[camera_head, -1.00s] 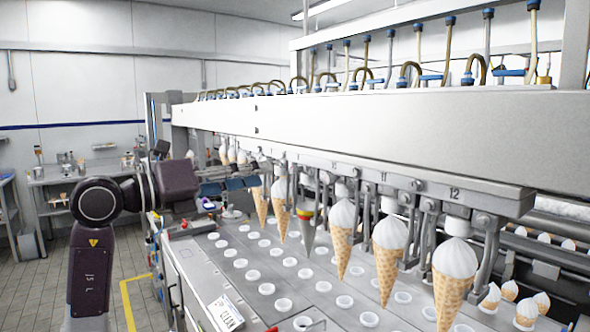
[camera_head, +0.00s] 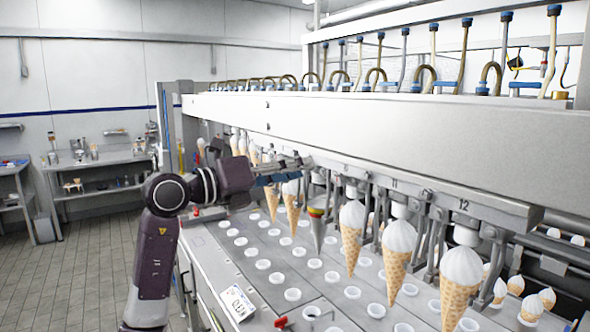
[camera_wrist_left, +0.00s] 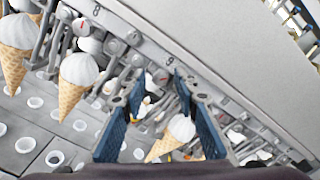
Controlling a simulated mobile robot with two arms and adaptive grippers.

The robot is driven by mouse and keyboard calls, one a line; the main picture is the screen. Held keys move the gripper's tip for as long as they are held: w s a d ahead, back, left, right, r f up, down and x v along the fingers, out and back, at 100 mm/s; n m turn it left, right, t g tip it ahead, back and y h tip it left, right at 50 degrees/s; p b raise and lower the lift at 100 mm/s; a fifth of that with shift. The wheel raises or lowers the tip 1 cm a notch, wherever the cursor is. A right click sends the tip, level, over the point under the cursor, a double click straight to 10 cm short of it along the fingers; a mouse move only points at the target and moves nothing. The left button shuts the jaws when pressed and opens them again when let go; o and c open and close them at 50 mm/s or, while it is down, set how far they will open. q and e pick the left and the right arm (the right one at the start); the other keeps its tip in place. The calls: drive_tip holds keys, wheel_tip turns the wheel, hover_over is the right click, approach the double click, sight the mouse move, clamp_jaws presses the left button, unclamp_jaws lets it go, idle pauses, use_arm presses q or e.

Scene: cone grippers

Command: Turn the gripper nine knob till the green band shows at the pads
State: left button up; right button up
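A row of holders hangs from the machine's long beam, most with a white-topped wafer cone. In the head view a grey cone with coloured bands (camera_head: 317,213) hangs among them; which band meets the pads is too small to tell. My left gripper (camera_head: 300,164) reaches in from the left beside the row, just left of that cone. In the left wrist view my left gripper (camera_wrist_left: 160,125) is open, its blue fingers apart; a wafer cone (camera_wrist_left: 178,134) shows beyond and between them, not gripped. Round knobs with red marks (camera_wrist_left: 82,25) sit near the beam's number labels. My right gripper is out of view.
The beam (camera_head: 400,130) runs above the row. A metal deck (camera_head: 240,265) with white-rimmed holes lies below, with a small display (camera_head: 237,304) at its left edge. Filled cones hang close to the right of my gripper. Floor at left is clear.

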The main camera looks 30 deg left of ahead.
use_arm(q)
clamp_jaws()
drive_tip(key=shift+n, duration=1.8)
drive_tip(key=shift+o, duration=1.1)
unclamp_jaws()
